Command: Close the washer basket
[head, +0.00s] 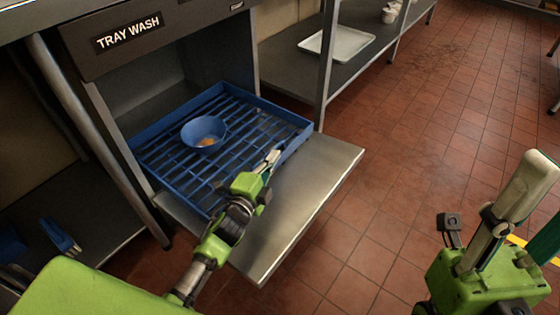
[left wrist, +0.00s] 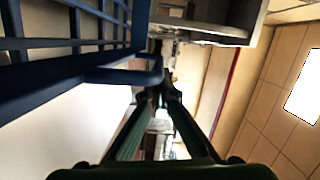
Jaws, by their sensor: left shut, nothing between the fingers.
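The tray washer (head: 85,55) has a "TRAY WASH" label and an open front. Its metal door (head: 320,175) lies folded down flat. The blue slatted washer basket (head: 165,165) sits in the opening and reaches out over the door. My left gripper (head: 272,158) is shut and empty at the basket's front right part; contact is unclear. In the left wrist view its fingers (left wrist: 165,95) meet close beside the blue basket bars (left wrist: 75,70).
A blue bowl (head: 203,133) with something orange-brown inside sits in the basket. A metal shelf (head: 350,70) with a white tray (head: 338,42) stands right of the washer. The red tiled floor (head: 410,150) in front is clear.

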